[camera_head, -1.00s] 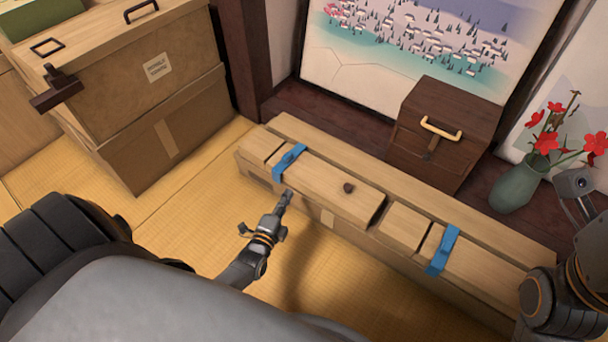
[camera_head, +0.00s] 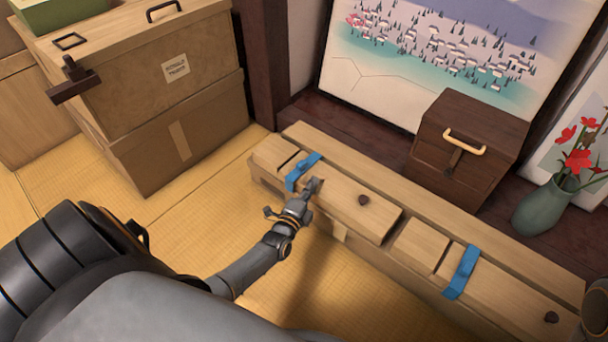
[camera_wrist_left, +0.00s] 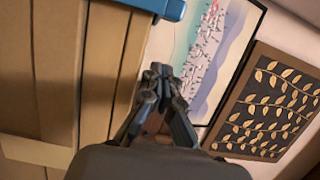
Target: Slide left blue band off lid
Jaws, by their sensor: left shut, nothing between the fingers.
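The left blue band (camera_head: 298,174) lies across the left end of the knobbed wooden lid (camera_head: 345,205) on a long low wooden box. The band hangs over the box's front edge. My left gripper (camera_head: 314,186) is shut and empty, with its tips just right of the band at the lid's front edge; I cannot tell whether they touch it. In the left wrist view the shut fingertips (camera_wrist_left: 161,72) are below a blue band (camera_wrist_left: 166,8) at the top edge, with a visible space between.
A second blue band (camera_head: 461,272) crosses the box's right part. A brown drawer chest (camera_head: 455,165) and a vase with red flowers (camera_head: 545,207) stand behind. Large stacked boxes (camera_head: 175,135) stand at left. Tatami floor (camera_head: 195,228) is clear in front.

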